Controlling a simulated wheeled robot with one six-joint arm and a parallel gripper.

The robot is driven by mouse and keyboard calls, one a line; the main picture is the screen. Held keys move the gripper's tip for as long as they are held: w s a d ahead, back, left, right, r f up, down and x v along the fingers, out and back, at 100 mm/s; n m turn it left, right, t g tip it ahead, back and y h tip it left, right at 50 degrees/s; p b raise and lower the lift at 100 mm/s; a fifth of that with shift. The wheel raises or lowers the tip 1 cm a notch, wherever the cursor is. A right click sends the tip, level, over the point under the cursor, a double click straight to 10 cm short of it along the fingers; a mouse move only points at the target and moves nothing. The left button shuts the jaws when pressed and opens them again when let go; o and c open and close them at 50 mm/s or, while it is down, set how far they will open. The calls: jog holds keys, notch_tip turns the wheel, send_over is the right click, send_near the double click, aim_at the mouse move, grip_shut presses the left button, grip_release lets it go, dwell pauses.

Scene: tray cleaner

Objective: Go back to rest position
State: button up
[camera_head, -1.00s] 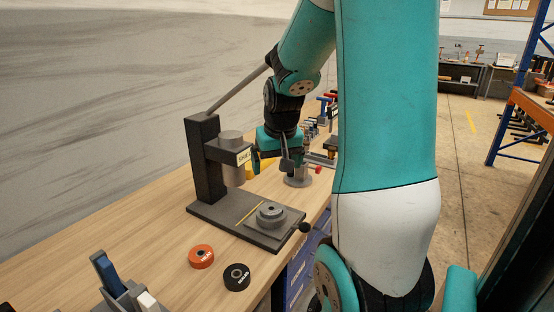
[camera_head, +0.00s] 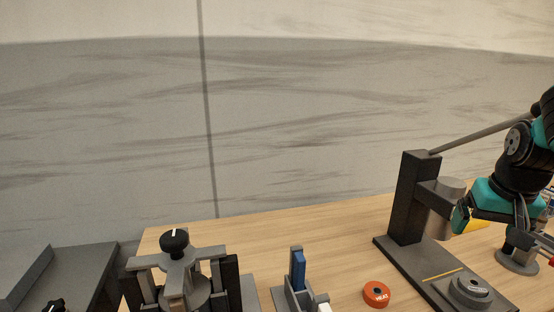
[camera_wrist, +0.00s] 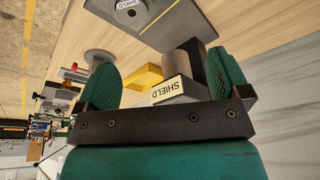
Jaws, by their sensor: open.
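My gripper (camera_head: 497,217) is at the right edge of the head view, beside the head of a dark press stand (camera_head: 410,195). In the wrist view my gripper (camera_wrist: 158,80) has its two green fingers spread apart. A grey cylinder block with a "SHIELD" label (camera_wrist: 172,90) shows between and behind the fingers, and I see no object clamped. I cannot tell whether a finger touches the block. A yellow part (camera_wrist: 142,77) shows beside it. Most of my arm is outside the head view.
An orange "HEAT" ring (camera_head: 376,293) lies on the wooden bench (camera_head: 340,240). A grey holder with a blue piece (camera_head: 298,270) and a clamp fixture with a black knob (camera_head: 175,243) stand to the left. A round part (camera_head: 470,289) sits on the press base. The wall is behind.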

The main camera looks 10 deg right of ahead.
jog(key=s+a+r+n+y, duration=0.1)
jog(key=a+n+y, duration=0.15)
jog(key=a, duration=0.75)
jog(key=s+a+r+n+y, duration=0.1)
jog(key=a+n, duration=0.3)
jog(key=a, duration=0.6)
jog(key=s+a+n+g+y, duration=0.1)
jog(key=s+a+n+g, duration=0.1)
jog(key=s+a+n, duration=0.4)
jog(key=s+a, duration=0.4)
jog(key=a, duration=0.1)
jog(key=shift+s+r+g+y, duration=0.25)
jog(key=shift+r+g+y, duration=0.1)
jog(key=shift+r+g, duration=0.05)
